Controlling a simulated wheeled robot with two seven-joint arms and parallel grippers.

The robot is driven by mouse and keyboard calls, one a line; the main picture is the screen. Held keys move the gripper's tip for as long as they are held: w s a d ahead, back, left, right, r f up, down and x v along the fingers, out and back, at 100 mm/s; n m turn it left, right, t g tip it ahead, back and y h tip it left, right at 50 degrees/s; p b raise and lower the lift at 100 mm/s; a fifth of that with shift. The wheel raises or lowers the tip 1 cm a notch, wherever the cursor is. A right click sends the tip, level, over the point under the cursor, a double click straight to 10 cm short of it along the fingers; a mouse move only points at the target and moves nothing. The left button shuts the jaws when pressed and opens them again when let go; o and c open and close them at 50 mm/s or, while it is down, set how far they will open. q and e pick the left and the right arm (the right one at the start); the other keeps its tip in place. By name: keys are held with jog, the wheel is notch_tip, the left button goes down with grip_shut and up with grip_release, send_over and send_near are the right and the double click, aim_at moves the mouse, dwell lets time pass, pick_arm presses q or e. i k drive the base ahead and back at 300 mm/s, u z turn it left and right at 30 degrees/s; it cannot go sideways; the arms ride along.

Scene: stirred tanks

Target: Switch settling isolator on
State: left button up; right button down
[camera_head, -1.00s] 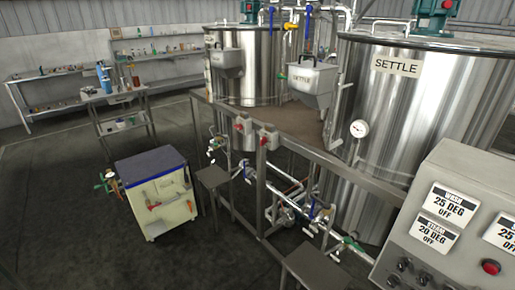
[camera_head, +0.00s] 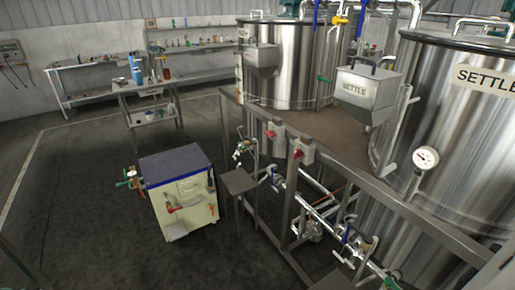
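Two small grey boxes with red handles, which look like isolators, are fixed to the side rail of the tank frame. One isolator box (camera_head: 275,138) is farther along the rail. The other isolator box (camera_head: 301,151) is nearer and to its right. No label on either can be read, and I cannot tell whether their handles are on or off. The settling tank (camera_head: 462,125), marked SETTLE, stands at the right. A hopper (camera_head: 368,92) marked SETTLE sits on the frame's deck. Neither of my grippers is in view.
A cream cart (camera_head: 183,205) with a dark blue top stands on the floor left of the frame. A small grey stand (camera_head: 239,181) is below the isolators. Pipes and valves run under the deck. A bench (camera_head: 143,88) stands behind, and the floor at left is clear.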

aim_at(298, 152)
jog(key=u, duration=0.1)
jog(key=i, duration=0.8)
jog(key=z, duration=0.85)
jog(key=i, duration=0.55)
jog(key=z, duration=0.65)
